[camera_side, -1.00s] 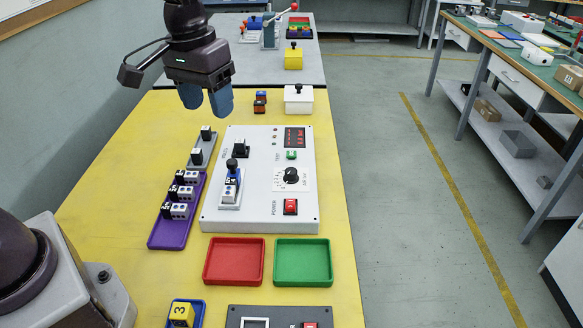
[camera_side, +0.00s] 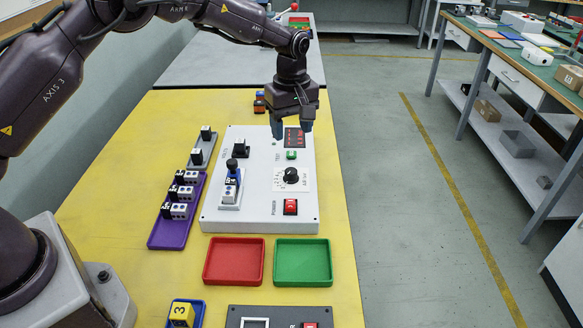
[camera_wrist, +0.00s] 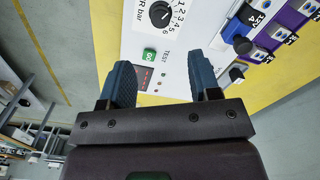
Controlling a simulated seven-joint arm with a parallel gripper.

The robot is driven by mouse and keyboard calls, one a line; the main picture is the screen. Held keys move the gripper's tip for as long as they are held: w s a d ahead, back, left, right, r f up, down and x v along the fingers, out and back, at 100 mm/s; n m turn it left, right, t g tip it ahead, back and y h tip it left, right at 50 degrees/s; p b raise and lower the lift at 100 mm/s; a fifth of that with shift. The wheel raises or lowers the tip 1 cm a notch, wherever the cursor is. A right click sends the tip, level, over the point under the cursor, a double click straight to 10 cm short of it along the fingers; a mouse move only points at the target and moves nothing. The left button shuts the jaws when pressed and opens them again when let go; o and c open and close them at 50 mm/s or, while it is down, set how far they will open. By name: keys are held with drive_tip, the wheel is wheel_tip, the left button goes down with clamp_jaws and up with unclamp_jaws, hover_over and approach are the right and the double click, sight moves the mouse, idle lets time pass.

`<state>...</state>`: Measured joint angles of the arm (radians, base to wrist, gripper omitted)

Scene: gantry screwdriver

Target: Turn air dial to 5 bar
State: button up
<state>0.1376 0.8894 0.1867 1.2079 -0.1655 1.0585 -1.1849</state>
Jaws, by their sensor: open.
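The air dial is a round black knob (camera_side: 291,176) on a white scale plate, at the right of the white control panel (camera_side: 257,214). In the wrist view the knob (camera_wrist: 160,14) shows at the top, with the numbers 1 to 6 and the word "bar" beside it. I cannot tell for sure which number its mark points at. My gripper (camera_side: 292,131) is above the far end of the panel, near the red display, apart from the dial. In the wrist view my gripper (camera_wrist: 165,78) has its two blue fingers spread, with nothing between them.
Red (camera_side: 234,282) and green (camera_side: 303,282) trays lie in front.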

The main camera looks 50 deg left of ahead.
sight(291, 171)
wheel_tip(291, 171, down, 11)
drive_tip(key=shift+f, duration=0.15)
drive_tip(key=shift+c, duration=0.5)
drive_tip(key=c, duration=0.8)
